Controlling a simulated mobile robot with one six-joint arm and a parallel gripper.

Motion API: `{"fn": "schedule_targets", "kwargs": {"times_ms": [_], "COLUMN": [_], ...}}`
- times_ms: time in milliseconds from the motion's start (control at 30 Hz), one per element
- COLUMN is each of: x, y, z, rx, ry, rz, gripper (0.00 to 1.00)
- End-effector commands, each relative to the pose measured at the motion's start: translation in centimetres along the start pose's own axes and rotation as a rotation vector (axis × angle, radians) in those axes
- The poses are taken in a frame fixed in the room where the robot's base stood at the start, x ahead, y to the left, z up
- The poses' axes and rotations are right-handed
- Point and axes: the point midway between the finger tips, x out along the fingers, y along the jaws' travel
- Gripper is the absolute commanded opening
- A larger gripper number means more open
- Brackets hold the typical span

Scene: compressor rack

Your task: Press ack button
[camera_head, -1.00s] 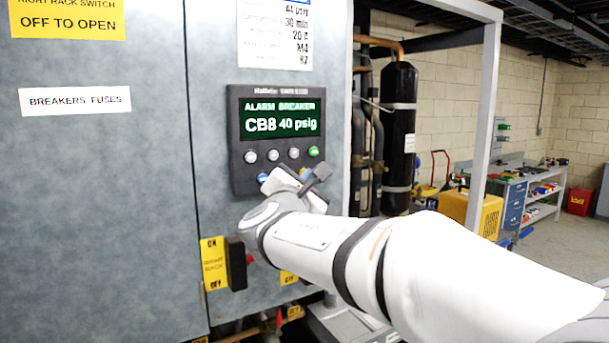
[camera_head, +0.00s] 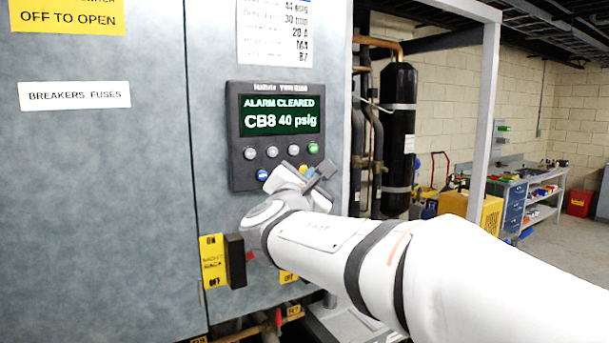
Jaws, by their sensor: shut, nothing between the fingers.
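The dark controller panel (camera_head: 240,134) is on the grey cabinet door. Its green screen (camera_head: 280,116) reads "ALARM CLEARED" and "CB8 40 psig". A row of round buttons lies below the screen, three grey and one green (camera_head: 313,148). A blue button (camera_head: 262,174), which looks like the ack button, sits in the lower row and shows clear of my gripper. My gripper (camera_head: 286,176) is in front of the panel's lower right, just right of the blue button. Its fingertips are small and partly hidden by its own body, and it holds nothing. It covers other parts of the lower row.
A black cylinder (camera_head: 400,130) and copper pipes are right of the cabinet, beside a grey frame post (camera_head: 485,120). A workbench (camera_head: 540,185) is farther back.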

Motion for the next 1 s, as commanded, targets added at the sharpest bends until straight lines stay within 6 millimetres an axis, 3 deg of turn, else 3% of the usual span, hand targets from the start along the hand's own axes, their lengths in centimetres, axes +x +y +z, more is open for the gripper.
{"fn": "schedule_targets", "kwargs": {"times_ms": [267, 733, 1000], "x": [-0.1, -3.0, -3.5], "y": [0.0, -2.2, -2.5], "z": [0.1, 2.1, 2.6], "rx": [0.000, 0.002, -0.001], "ry": [0.000, -0.001, 0.000], "rz": [0.000, 0.001, 0.001], "gripper": [0.00, 0.00, 0.00]}}
